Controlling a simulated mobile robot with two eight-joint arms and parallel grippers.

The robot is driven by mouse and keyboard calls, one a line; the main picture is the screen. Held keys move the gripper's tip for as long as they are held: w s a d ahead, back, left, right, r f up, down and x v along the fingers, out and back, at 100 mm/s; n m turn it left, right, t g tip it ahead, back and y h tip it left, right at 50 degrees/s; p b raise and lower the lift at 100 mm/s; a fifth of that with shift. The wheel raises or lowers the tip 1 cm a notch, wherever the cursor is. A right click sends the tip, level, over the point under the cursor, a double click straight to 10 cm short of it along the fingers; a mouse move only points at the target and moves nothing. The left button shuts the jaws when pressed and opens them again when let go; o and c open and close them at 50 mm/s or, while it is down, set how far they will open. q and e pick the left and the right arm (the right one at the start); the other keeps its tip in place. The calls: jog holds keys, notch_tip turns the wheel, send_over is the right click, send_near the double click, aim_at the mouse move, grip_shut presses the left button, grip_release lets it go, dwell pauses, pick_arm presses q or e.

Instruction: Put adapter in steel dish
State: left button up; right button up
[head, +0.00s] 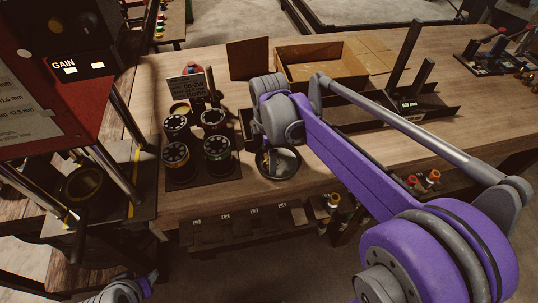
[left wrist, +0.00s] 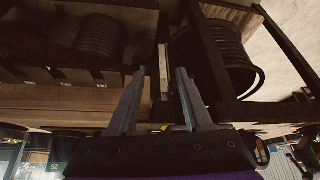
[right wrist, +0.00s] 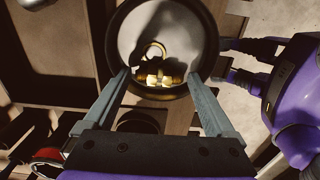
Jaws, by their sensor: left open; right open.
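The steel dish (head: 288,168) sits near the front edge of the workbench. In the right wrist view the round dish (right wrist: 140,32) lies straight below my right gripper (right wrist: 157,78). A brass adapter (right wrist: 160,81) lies inside the dish near its rim, with a brass ring shape beside it that may be part of it or a reflection. My right gripper is open; its fingers are apart from the adapter, one to each side of it in the picture. My left gripper (left wrist: 158,98) is open and empty, low at the bench front.
Several dark crimp dies (head: 217,155) stand on a mat left of the dish. An open cardboard box (head: 322,68) and a black tray (head: 430,108) lie behind. The red crimper (head: 75,100) stands at the left. Coiled hoses (left wrist: 215,65) hang before my left gripper.

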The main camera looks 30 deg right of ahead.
notch_tip(320, 180, up, 12)
jog(key=s+a+f+m+t, duration=0.1)
jog(key=s+f+m+t, duration=0.1)
jog(key=s+f+m, duration=0.3)
jog(key=s+a+f+m+t, duration=0.1)
jog(key=s+f+m, duration=0.4)
jog(key=s+a+f+m+t+p, duration=0.1)
jog(key=s+a+f+m+t, duration=0.1)
jog(key=s+f+m, duration=0.3)
jog(key=shift+a+f+t, duration=0.1)
jog(key=shift+f+t, duration=0.2)
jog(key=shift+f, duration=0.05)
